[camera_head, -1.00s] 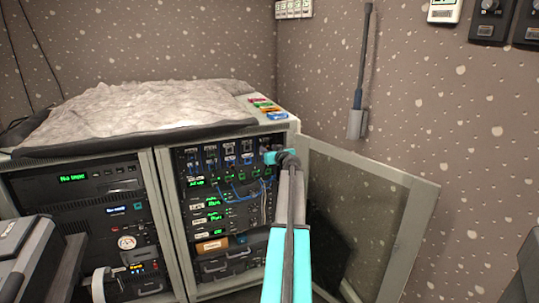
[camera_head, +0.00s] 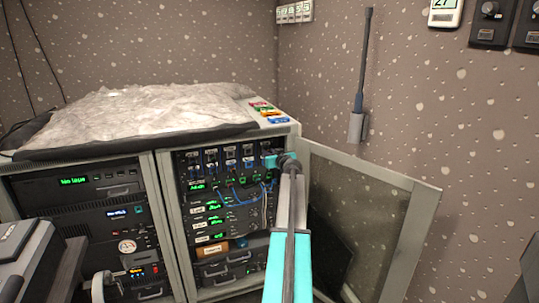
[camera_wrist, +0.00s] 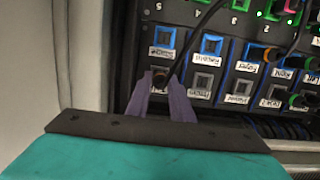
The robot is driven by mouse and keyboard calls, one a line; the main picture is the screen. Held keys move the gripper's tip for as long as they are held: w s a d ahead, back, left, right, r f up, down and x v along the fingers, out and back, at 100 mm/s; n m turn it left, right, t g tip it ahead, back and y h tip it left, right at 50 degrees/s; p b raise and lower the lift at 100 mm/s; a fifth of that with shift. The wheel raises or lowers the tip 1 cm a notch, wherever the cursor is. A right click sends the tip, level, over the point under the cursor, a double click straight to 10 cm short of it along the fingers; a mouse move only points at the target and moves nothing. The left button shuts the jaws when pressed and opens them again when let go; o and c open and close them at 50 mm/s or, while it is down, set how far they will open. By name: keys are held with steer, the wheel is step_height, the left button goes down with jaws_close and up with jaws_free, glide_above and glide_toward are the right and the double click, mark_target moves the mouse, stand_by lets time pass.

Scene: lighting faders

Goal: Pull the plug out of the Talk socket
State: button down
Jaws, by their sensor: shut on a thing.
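My gripper (camera_wrist: 168,88) reaches the patch panel (camera_wrist: 215,65) in the rack, its two purple fingers shut on a small dark plug (camera_wrist: 160,80) with a black cable rising from it. The plug is at a labelled square socket in the panel's lower row; I cannot tell whether it is still seated. The label by it is too small and partly covered to read. In the head view my gripper (camera_head: 274,162) is at the upper right of the open rack (camera_head: 228,170), and it hides the plug there.
The open glass door (camera_head: 365,215) stands right of my arm, close to it. Blue cables (camera_head: 240,198) loop across the rack. Several other sockets and coloured plugs (camera_wrist: 275,55) sit beside the held plug. A grey cover (camera_head: 140,112) lies on top of the cabinets.

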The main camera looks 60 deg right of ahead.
steer(key=shift+s+a, duration=0.1)
steer(key=shift+s, duration=0.1)
steer(key=shift+f+b+v, duration=0.15)
steer(key=shift+b+v, duration=0.55)
steer(key=shift+v, duration=0.3)
steer(key=shift+f+b+v, duration=0.2)
steer(key=shift+b+v, duration=0.5)
steer(key=shift+v, duration=0.3)
steer(key=shift+s+a, duration=0.15)
steer(key=shift+s, duration=0.05)
